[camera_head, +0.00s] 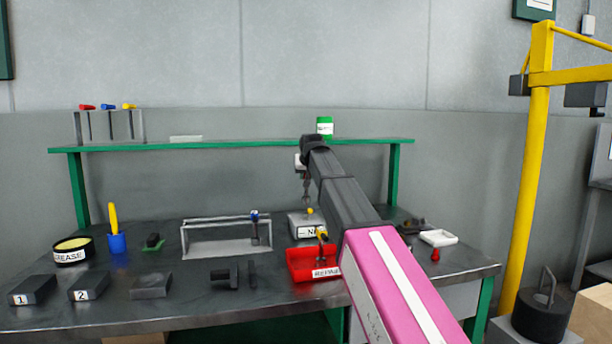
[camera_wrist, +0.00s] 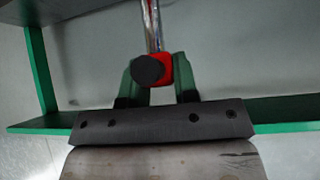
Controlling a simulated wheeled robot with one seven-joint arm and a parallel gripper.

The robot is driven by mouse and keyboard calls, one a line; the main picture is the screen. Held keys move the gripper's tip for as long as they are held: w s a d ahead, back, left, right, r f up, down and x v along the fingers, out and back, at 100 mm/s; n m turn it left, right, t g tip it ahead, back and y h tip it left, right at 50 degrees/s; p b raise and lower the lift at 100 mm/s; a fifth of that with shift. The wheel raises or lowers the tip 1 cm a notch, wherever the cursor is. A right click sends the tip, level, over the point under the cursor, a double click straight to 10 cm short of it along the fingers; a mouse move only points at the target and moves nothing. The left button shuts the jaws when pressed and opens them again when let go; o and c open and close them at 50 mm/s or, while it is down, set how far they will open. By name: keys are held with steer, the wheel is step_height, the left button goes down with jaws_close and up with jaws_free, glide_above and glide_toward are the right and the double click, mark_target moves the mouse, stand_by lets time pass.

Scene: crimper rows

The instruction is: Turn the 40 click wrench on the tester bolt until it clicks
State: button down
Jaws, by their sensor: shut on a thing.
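My gripper (camera_wrist: 158,85) is shut on a red handle piece (camera_wrist: 166,66) with a round black end. A shiny metal shaft runs from it to the top edge of the wrist view, so the held thing looks like a wrench; no 40 marking is readable. In the head view my gripper (camera_head: 301,163) is above the bench at the arm's far end, mostly hidden by the arm. A grey box (camera_head: 299,221) with a partly covered label stands below it, perhaps the tester, with a yellow knob-like piece (camera_head: 310,211) above it. I cannot tell whether the wrench touches the bolt.
A red bin (camera_head: 305,272) with a yellow-topped tool (camera_head: 322,235) stands in front of the box. A rack (camera_head: 212,245) holds a blue-topped tool (camera_head: 255,217). A green shelf (camera_head: 230,144) runs behind. Dark blocks lie on the bench at the left. A white tray (camera_head: 438,237) is right.

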mark_target(306, 199)
steer(key=m+h, duration=0.3)
steer(key=m, duration=0.1)
steer(key=shift+a+m+h, duration=0.1)
steer(key=shift+m+h, duration=0.2)
steer(key=m+g+h, duration=0.1)
steer(key=m+h, duration=0.1)
steer(key=m, duration=0.1)
steer(key=shift+w+h, duration=0.15)
steer(key=shift+h, duration=0.15)
steer(key=m+g+h, duration=0.1)
steer(key=m, duration=0.2)
steer(key=m+g+h, duration=0.2)
steer(key=m, duration=0.1)
steer(key=shift+s, duration=0.25)
steer(key=n+t+y, duration=0.2)
steer(key=n, duration=0.1)
steer(key=n+t+y, duration=0.1)
steer(key=n, duration=0.1)
steer(key=shift+d+f, duration=0.25)
steer(key=n+t+y, duration=0.1)
steer(key=n+y, duration=0.2)
steer(key=n, duration=0.2)
steer(key=shift+f, duration=0.1)
steer(key=n+y, duration=0.3)
steer(key=n, duration=0.1)
steer(key=shift+w+a+f, duration=0.1)
steer(key=shift+f+n+y, duration=0.2)
steer(key=shift+n+y, duration=0.1)
steer(key=shift+y, duration=0.1)
steer(key=shift+f, duration=1.25)
